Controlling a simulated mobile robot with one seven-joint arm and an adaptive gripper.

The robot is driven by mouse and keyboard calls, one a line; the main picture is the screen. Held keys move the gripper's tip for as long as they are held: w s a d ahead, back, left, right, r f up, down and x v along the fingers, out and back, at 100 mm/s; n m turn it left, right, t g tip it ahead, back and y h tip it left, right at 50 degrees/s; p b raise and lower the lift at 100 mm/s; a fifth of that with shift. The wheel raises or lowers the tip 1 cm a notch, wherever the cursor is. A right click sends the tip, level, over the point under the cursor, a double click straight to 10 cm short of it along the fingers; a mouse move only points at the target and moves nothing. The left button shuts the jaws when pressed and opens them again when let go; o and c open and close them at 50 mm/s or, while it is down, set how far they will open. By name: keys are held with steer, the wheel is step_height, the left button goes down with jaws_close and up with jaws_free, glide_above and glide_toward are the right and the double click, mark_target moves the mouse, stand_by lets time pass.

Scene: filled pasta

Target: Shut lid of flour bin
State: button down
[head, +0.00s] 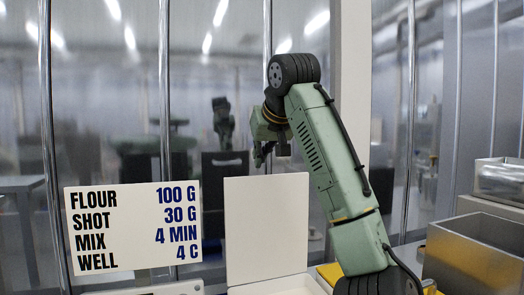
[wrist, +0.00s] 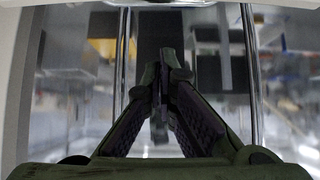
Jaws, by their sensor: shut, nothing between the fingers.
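The white flour bin (head: 290,287) is at the bottom middle of the head view, cut off by the frame edge. Its white lid (head: 266,228) stands upright, open, at the back of the bin. My gripper (head: 262,160) is just above the lid's top edge, pointing down, its tips close to that edge; I cannot tell whether it touches or is behind the lid. In the wrist view my gripper's fingers (wrist: 165,58) are together with nothing between them. The bin's inside is mostly hidden below the frame.
A sign with amounts (head: 133,227) stands left of the lid. A metal container (head: 470,255) stands at the right, with another (head: 500,180) behind it. Something yellow (head: 331,273) lies beside my arm. A glass wall with metal posts (head: 164,100) is behind.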

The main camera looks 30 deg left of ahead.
steer(key=shift+w+a+f+p, duration=0.15)
steer(key=shift+f+p, duration=0.15)
steer(key=shift+f, duration=0.55)
steer(key=shift+w+a+f+p, duration=0.1)
steer(key=shift+f+p, duration=0.15)
steer(key=shift+f, duration=0.55)
steer(key=shift+w+a+f+p, duration=0.15)
steer(key=shift+f+p, duration=0.15)
steer(key=shift+f, duration=0.55)
steer(key=shift+s+f+b, duration=0.1)
steer(key=shift+s+b, duration=0.1)
steer(key=shift+b, duration=0.1)
